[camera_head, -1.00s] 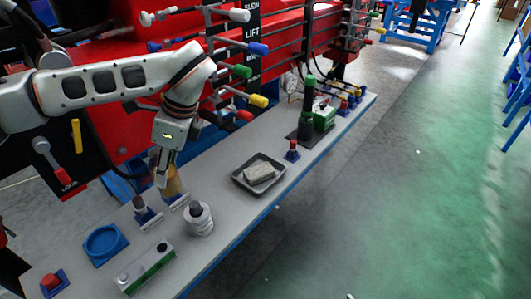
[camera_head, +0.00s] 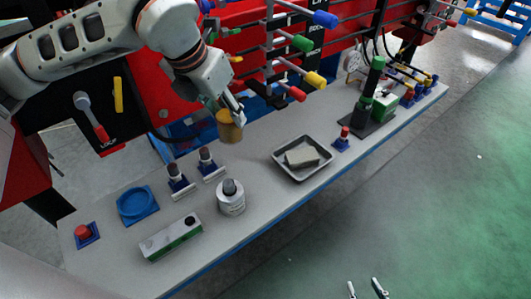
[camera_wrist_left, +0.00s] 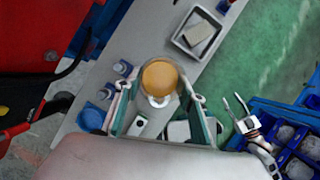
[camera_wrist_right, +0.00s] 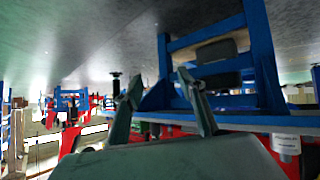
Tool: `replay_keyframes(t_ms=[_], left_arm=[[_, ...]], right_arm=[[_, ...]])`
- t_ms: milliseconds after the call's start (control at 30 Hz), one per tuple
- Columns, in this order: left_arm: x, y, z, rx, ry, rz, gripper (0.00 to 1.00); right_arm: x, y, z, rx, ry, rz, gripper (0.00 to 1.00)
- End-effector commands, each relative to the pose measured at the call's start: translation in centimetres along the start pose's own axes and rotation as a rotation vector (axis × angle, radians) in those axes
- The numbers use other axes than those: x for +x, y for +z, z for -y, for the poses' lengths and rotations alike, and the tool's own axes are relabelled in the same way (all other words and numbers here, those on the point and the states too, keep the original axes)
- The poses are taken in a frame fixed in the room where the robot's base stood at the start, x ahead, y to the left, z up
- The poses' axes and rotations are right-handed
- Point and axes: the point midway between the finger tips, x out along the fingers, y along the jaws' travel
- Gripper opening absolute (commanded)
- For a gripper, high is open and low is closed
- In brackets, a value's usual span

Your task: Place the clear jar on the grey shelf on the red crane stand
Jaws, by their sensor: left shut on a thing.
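The clear jar (camera_head: 229,127) has amber contents. My left gripper (camera_head: 236,108) is shut on it near the back edge of the grey shelf (camera_head: 262,190); I cannot tell if its base is clear of the surface. In the left wrist view the jar (camera_wrist_left: 160,77) sits between the fingers of my left gripper (camera_wrist_left: 160,108). The shelf runs along the front of the red crane stand (camera_head: 283,65). My right gripper (camera_wrist_right: 163,98) is open and empty, away from the shelf; its fingertips show at the bottom of the head view (camera_head: 367,290).
On the shelf are a grey tray with a block (camera_head: 303,160), a white bottle (camera_head: 232,200), a blue dish (camera_head: 137,205), two small stands (camera_head: 192,174), a green-and-white box (camera_head: 171,238) and a red button (camera_head: 84,235). Coloured levers (camera_head: 300,42) overhang the back. Bare shelf lies between bottle and tray.

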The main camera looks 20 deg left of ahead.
Motion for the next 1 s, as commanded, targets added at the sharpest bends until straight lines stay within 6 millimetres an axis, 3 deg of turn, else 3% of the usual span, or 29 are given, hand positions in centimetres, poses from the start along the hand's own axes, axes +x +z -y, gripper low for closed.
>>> replay_keyframes(t_ms=[600,1000], left_arm=[[12.4,-5.3,0.0,-0.004,0.001,-0.006,0.13],[15.6,-6.6,0.0,-0.004,0.001,-0.004,0.13]], right_arm=[[0.4,1.1,-0.1,-0.010,0.003,0.009,0.40],[0.6,0.6,-0.3,-0.014,0.008,-0.002,0.40]])
